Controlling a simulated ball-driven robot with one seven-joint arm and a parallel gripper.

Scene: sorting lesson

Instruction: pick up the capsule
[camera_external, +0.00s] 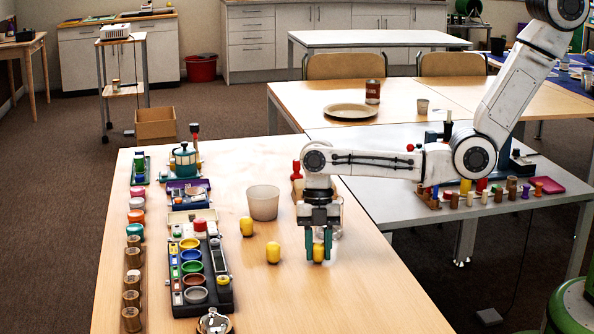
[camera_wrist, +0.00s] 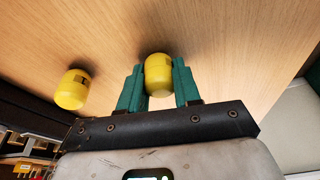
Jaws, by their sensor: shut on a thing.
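A yellow capsule (camera_external: 318,253) stands upright on the wooden table between the green fingers of my gripper (camera_external: 319,250). In the wrist view the same capsule (camera_wrist: 158,75) sits between the two fingertips of my gripper (camera_wrist: 158,85), with a finger against each side. The gripper is shut on it, low over the table. I cannot tell whether the capsule's underside touches the tabletop. A second yellow capsule (camera_external: 273,252) stands to the left; it also shows in the wrist view (camera_wrist: 73,89). A third yellow capsule (camera_external: 246,226) stands farther back left.
A pale cup (camera_external: 263,202) stands behind the capsules. A dark tray with coloured bowls (camera_external: 208,292) lies to the left, beside a row of brown cylinders (camera_external: 132,283). A red object (camera_external: 297,170) stands behind my gripper. The table's front right is clear.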

